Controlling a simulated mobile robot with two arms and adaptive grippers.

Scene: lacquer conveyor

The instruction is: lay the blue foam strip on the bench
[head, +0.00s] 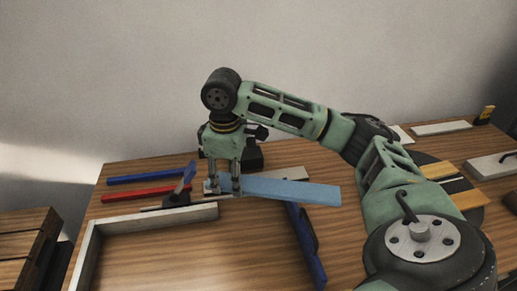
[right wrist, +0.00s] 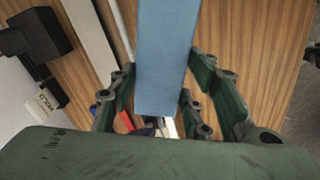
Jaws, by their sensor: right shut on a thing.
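The blue foam strip (head: 290,189) is a flat, light blue bar in the head view. It runs from my right gripper (head: 222,188) toward the right, over the wooden bench (head: 160,255). My right gripper points down and is shut on the strip near its left end. In the right wrist view the strip (right wrist: 165,60) passes between the fingers (right wrist: 165,115) and extends away to the top edge. Whether the strip touches the bench cannot be told. My left gripper is not in view.
A pale frame (head: 150,218) stands at the bench's front left. Red (head: 150,193) and blue (head: 150,175) bars lie behind it. A dark blue clamp-like bar (head: 307,245) lies below the strip. A black block (right wrist: 38,35) stands nearby. A wooden crate (head: 25,245) is at left.

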